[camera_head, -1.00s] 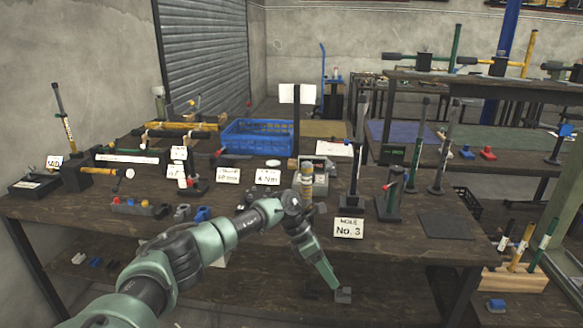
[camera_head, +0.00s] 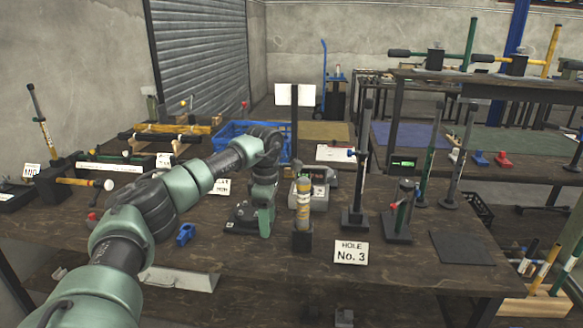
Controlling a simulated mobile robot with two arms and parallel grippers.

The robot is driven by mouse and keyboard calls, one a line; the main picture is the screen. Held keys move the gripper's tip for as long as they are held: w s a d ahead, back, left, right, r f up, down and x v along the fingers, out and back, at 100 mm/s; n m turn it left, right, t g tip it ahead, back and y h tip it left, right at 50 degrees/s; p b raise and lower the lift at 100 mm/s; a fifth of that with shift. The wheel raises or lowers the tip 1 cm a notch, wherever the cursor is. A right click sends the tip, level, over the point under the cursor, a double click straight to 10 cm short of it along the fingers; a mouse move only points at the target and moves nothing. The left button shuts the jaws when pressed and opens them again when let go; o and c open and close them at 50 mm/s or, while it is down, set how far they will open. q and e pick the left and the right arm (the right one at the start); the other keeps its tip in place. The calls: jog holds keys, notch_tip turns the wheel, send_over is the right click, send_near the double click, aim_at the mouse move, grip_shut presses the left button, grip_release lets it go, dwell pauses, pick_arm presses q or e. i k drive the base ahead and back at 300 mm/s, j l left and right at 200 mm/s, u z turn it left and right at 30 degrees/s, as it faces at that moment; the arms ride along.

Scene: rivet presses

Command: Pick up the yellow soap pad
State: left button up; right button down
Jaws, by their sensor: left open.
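I cannot make out a yellow soap pad in the head view. My left gripper (camera_head: 264,220) points down over the wooden bench (camera_head: 205,260), just left of an upright yellow-banded tool (camera_head: 303,205) in a dark block. It is open, and I see nothing held in it. My left arm hides part of the bench and the blue crate (camera_head: 226,129) behind it. My right gripper is not in view.
A "HOLE No. 3" sign (camera_head: 351,252) stands at the bench's front edge. A small blue piece (camera_head: 185,234) lies left of my gripper.

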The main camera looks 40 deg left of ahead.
aim_at(289, 174)
jog(key=i+j, duration=0.55)
jog(key=i, duration=0.15)
jog(key=i+j, duration=0.55)
jog(key=i, duration=0.1)
